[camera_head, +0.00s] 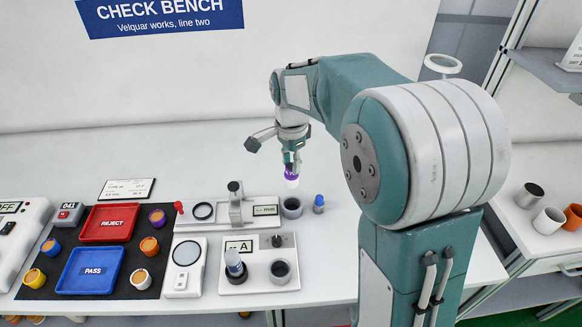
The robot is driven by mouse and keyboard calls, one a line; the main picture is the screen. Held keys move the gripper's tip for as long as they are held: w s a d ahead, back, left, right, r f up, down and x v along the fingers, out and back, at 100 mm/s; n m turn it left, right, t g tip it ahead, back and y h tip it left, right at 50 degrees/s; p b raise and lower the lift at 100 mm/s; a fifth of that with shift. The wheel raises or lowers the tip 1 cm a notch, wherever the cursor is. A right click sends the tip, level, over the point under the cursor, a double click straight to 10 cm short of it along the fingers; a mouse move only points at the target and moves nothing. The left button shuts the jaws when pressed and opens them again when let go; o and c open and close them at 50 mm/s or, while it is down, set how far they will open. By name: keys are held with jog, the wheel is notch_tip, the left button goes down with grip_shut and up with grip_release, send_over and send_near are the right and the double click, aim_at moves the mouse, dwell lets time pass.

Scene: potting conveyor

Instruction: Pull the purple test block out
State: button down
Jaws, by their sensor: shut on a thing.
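My gripper (291,163) is shut on a small purple piece with a white lower end, the purple test block (291,175). The block hangs upright below the fingers, apart from the grey round socket (291,207) that shows lower in the picture. The socket's mouth looks open and dark. The fingers hide the upper part of the block. Its exact height above the bench is hard to tell.
A blue-capped cylinder (319,204) stands right of the socket. A gauge stand (236,205) is to the left. A panel marked A (245,285) is in front. Red REJECT (107,223) and blue PASS (90,270) trays lie at left. The back bench is clear.

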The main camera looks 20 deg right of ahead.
aim_at(291, 167)
jog(key=shift+r, duration=1.7)
jog(key=shift+s, duration=0.1)
